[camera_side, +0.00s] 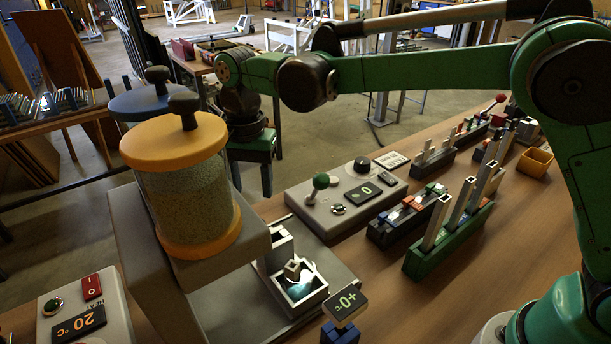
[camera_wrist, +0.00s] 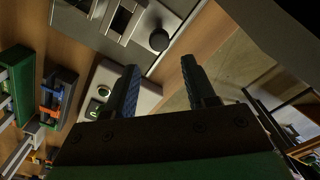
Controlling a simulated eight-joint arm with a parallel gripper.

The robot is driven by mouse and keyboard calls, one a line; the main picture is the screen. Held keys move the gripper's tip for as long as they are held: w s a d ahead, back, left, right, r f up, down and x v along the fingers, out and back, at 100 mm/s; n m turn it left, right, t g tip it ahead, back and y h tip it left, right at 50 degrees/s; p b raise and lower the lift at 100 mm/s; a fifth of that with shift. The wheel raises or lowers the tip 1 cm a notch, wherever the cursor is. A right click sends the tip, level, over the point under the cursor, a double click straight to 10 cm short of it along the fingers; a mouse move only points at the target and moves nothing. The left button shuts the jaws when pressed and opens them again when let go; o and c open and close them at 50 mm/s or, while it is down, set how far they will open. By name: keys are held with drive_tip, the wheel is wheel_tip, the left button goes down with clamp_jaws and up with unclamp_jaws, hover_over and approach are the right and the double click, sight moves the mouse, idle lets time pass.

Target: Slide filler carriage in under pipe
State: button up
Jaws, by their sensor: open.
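The filler carriage appears to be the grey block with square openings (camera_side: 322,293) on the grey base plate, beside the hopper stand in the side view. Bluish-white material shows inside the front opening. In the wrist view the square-holed block (camera_wrist: 121,22) is at the top edge, with a round black knob (camera_wrist: 158,40) near it. My gripper (camera_side: 252,185) hangs behind the orange-lidded hopper (camera_side: 190,190), apart from the carriage. In the wrist view its two dark fingers (camera_wrist: 158,66) are spread, with nothing between them. I cannot make out the pipe clearly.
A control box (camera_side: 345,200) with a green-knobbed lever stands right of the carriage. Green (camera_side: 450,245) and dark racks stand beyond it. A small display (camera_side: 345,305) stands in front. A switch box (camera_side: 85,315) is at lower left.

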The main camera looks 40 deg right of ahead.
drive_tip(key=shift+r, duration=0.15)
drive_tip(key=shift+c, duration=0.9)
drive_tip(key=d+m, duration=0.1)
drive_tip(key=d+m+y, duration=0.1)
drive_tip(key=d+m, duration=0.1)
drive_tip(key=shift+w+d+r+g+y, duration=0.15)
drive_tip(key=shift+w+r+g+y, duration=0.05)
drive_tip(key=shift+w+g+y, duration=0.1)
clamp_jaws()
wheel_tip(320, 180, down, 8)
drive_tip(key=m+y, duration=0.1)
drive_tip(key=m, duration=0.1)
drive_tip(key=m+y, duration=0.1)
drive_tip(key=m, duration=0.1)
drive_tip(key=shift+s+d+f+y, duration=0.1)
drive_tip(key=shift+d+y, duration=0.05)
drive_tip(key=shift+y, duration=0.15)
